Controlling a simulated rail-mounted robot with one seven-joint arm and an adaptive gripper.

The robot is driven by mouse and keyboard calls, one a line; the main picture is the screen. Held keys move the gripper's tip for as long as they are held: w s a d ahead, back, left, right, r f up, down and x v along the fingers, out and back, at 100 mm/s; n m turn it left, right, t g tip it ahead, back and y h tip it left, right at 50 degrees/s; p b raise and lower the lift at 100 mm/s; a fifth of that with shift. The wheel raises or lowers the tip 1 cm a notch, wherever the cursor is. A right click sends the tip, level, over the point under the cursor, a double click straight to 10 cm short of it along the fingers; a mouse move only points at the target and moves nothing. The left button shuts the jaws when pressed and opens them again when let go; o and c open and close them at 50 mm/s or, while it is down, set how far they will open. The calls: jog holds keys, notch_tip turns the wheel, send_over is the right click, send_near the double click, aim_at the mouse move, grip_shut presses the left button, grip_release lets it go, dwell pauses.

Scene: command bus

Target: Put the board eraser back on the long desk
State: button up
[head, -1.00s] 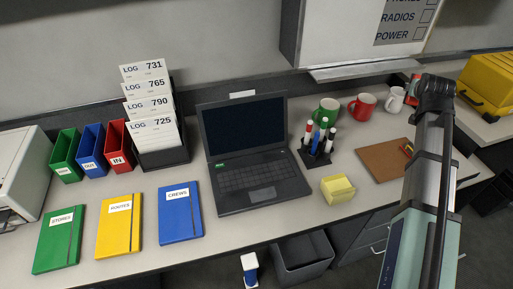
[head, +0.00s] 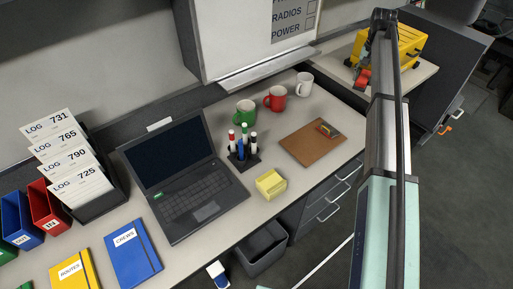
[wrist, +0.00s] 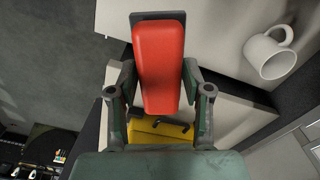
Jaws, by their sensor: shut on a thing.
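The red board eraser (wrist: 160,65) with a dark base is between the fingers of my gripper (wrist: 160,80) in the wrist view, and they are shut on it. In the head view the eraser (head: 364,79) shows as a small red shape left of my arm, in front of the yellow case; my gripper there is mostly hidden. The long desk (head: 215,245) runs across the head view. Its right part holds a brown clipboard (head: 312,146) and mugs.
A white mug (head: 304,85), red mug (head: 276,98), green mug (head: 245,113), marker stand (head: 243,158), yellow sticky-note block (head: 270,185) and laptop (head: 183,180) stand on the desk. The yellow case (head: 405,45) is on a side table. Bare desk shows around the clipboard.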

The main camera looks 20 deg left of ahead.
aim_at(348, 121)
notch_tip(348, 121, down, 20)
jog(key=p, duration=0.4)
dwell(0.3)
jog(key=o, duration=1)
notch_tip(348, 121, up, 12)
jog(key=b, duration=0.3)
